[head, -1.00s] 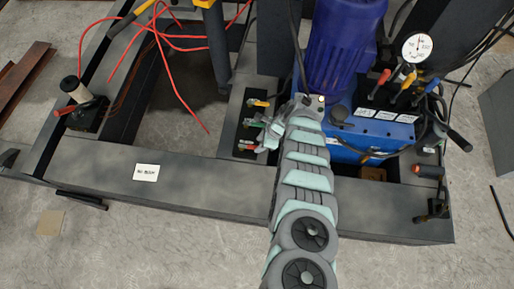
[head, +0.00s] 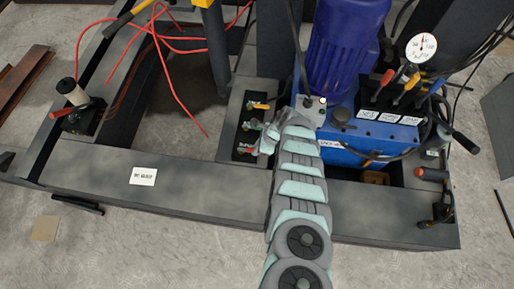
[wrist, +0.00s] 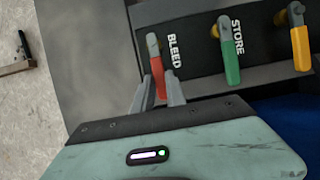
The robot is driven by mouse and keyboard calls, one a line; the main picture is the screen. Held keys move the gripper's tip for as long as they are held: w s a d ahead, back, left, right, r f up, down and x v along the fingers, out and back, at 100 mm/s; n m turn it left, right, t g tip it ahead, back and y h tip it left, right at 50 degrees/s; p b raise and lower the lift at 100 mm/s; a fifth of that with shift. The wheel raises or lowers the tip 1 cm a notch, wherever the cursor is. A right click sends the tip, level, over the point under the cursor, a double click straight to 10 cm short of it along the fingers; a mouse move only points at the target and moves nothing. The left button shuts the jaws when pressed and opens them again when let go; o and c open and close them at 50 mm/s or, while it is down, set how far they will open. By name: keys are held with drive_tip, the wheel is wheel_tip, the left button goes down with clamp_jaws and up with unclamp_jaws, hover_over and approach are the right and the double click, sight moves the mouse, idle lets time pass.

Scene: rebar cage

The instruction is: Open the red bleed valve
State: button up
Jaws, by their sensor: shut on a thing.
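The red bleed valve lever (wrist: 156,72) is in the wrist view beside the white word BLEED, on a dark valve panel (wrist: 196,52). It points down the picture, roughly parallel to the green lever. My gripper (wrist: 160,88) has one finger on each side of the red lever and is shut on its lower part. In the head view my gripper (head: 264,144) is at the right side of the valve panel and hides part of the red lever.
The green STORE lever (wrist: 230,60) and a yellow lever (wrist: 300,46) are close by on the same panel. A blue pump unit (head: 345,155) with a blue motor (head: 340,50) stands to the right. A lone red-handled valve (head: 68,108) is far left.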

clamp_jaws()
idle(0.8)
